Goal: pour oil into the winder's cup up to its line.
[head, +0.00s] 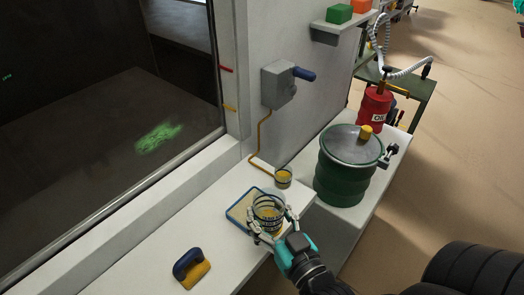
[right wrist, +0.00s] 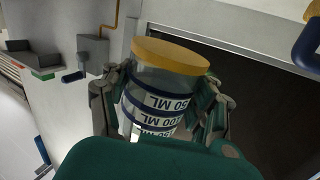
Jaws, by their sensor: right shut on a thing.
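The winder (head: 279,86) is a grey wall box with a blue handle. A yellow-brown tube runs down from it to a small cup (head: 283,178) with yellowish contents on the white counter. My right gripper (head: 268,222) is shut around a clear measuring cup (head: 268,208) with dark rings and yellow inside, over or on a blue-edged tray (head: 236,214). In the right wrist view the measuring cup (right wrist: 164,90) shows ML marks and a yellow end, between the fingers (right wrist: 165,105). The winder (right wrist: 92,52) shows there too. My left gripper is out of view.
A green drum (head: 345,170) with a yellow cap stands right of the small cup. A red oil can (head: 374,106) stands behind it. A blue and yellow object (head: 191,268) lies on the front counter. A window edge borders the left. Dark tyres (head: 475,272) are at lower right.

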